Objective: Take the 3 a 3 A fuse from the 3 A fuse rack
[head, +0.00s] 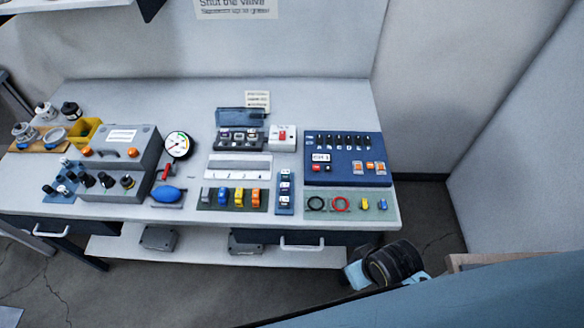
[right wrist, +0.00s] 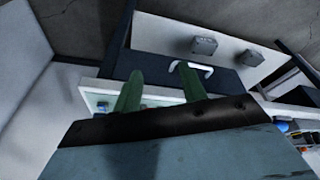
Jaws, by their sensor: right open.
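My right gripper (right wrist: 160,88) shows in the right wrist view with two dark green fingers apart and nothing between them. Its fingers overlap the bench's front edge and drawer in that view. In the head view part of my right arm is off the bench's front right corner. A narrow blue upright rack (head: 285,193) with small labelled items stands at the front middle of the bench; I cannot read whether it is the 3 A fuse rack. No single 3 A fuse can be made out. My left gripper is not seen.
The bench (head: 340,92) also holds a blue panel (head: 312,176), a green mat (head: 375,213) with loops, a row of coloured blocks (head: 238,198), a gauge (head: 178,146) and a grey control box (head: 145,168). A drawer handle (right wrist: 188,68) is near my right fingers.

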